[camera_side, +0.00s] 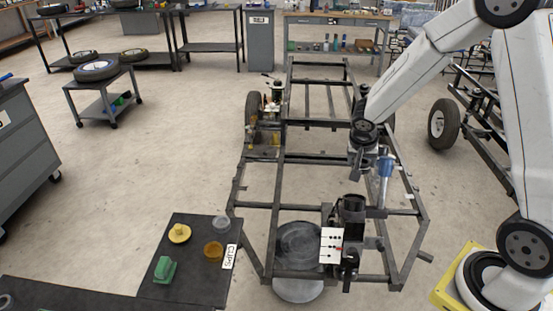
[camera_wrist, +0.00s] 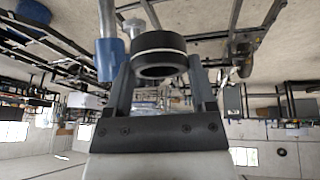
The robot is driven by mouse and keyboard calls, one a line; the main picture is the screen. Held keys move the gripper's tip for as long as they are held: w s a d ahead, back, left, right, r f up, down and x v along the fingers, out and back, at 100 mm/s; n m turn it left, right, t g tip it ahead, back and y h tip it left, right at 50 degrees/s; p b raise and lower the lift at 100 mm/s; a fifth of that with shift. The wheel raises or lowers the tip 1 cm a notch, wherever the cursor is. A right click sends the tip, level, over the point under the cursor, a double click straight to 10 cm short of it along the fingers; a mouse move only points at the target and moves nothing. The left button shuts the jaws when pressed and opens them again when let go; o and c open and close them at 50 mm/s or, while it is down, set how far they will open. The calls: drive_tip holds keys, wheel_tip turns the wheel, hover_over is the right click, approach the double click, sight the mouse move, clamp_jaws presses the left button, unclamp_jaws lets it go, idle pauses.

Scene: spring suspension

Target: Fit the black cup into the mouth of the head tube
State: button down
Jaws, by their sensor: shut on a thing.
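The black cup (camera_wrist: 158,44), a short ring with a thin pale band, sits between the two fingers of my gripper (camera_wrist: 160,72) in the wrist view. My gripper is shut on it. In the side view my gripper (camera_side: 361,168) hangs over the front part of the frame; the cup is hard to make out there against the dark fingers. A black upright tube (camera_side: 353,208), apparently the head tube, stands below my gripper with a visible gap. The cup is apart from it. The tube's mouth cannot be seen clearly.
A blue cylinder on a metal rod (camera_side: 385,165) stands close to the right of my gripper. A white card with dots (camera_side: 331,245) is beside the tube. The dark frame (camera_side: 279,190) surrounds it. A mat labelled CUPS (camera_side: 190,285) holds yellow, green, amber and grey pieces.

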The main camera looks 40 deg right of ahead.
idle(0.5)
drive_tip(key=shift+w+d+f+m+g, duration=0.4)
drive_tip(key=shift+d+f+m+g, duration=0.05)
drive_tip(key=shift+d+m+g, duration=0.1)
drive_tip(key=shift+w+d+f+m+g+y, duration=0.25)
drive_tip(key=shift+d+f+m+g+y, duration=0.1)
drive_tip(key=shift+f+m, duration=0.1)
drive_tip(key=shift+w+d+f+m+g+y, duration=0.15)
drive_tip(key=shift+w+f+m+g+y, duration=0.35)
drive_tip(key=shift+f+m+g, duration=0.25)
drive_tip(key=shift+s+f, duration=0.1)
drive_tip(key=shift+f, duration=0.1)
drive_tip(key=shift+s+a+f, duration=0.25)
drive_tip(key=shift+f, duration=0.55)
drive_tip(key=shift+s+a+f, duration=0.25)
drive_tip(key=shift+a+f, duration=0.05)
drive_tip(key=shift+f, duration=0.55)
drive_tip(key=shift+s+a+f, duration=0.25)
drive_tip(key=shift+f, duration=0.55)
drive_tip(key=shift+s+a+f, duration=0.15)
drive_tip(key=shift+f, duration=0.35)
drive_tip(key=shift+s+a+f, duration=0.15)
drive_tip(key=shift+f, duration=0.3)
unclamp_jaws()
drive_tip(key=shift+r, duration=0.2)
